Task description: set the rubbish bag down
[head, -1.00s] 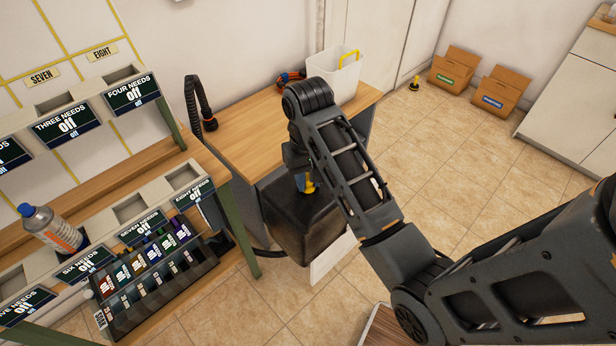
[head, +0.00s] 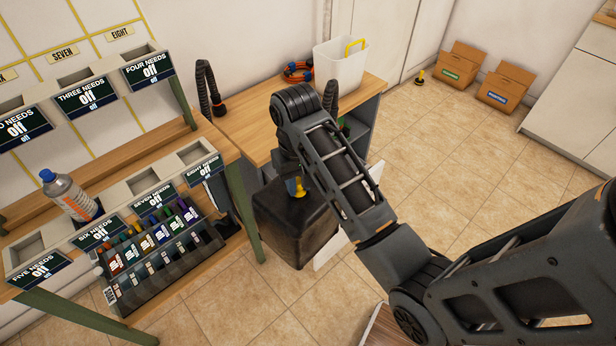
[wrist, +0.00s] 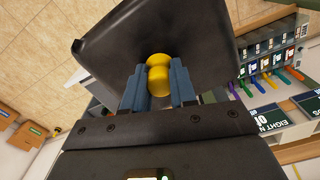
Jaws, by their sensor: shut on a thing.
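The rubbish bag (head: 295,222) is a black, boxy bag with a yellow knob (head: 295,187) on its top. My gripper (head: 293,180) is above the bag, with its fingers at the knob. In the wrist view the blue fingers (wrist: 158,85) are shut on the yellow knob (wrist: 158,72), and the dark bag (wrist: 205,35) spreads out beyond it. The bag hangs beside the wooden bench, partly behind my forearm. Its underside is hidden, so I cannot tell whether it touches the floor.
The wooden bench (head: 245,125) holds a white bin (head: 340,68) and coiled cables (head: 298,70). The shelf rack with a marker tray (head: 165,258) stands at left. Two cardboard boxes (head: 460,66) sit by the far wall. Tiled floor (head: 440,150) is open at right. A white panel (head: 332,245) is beside the bag.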

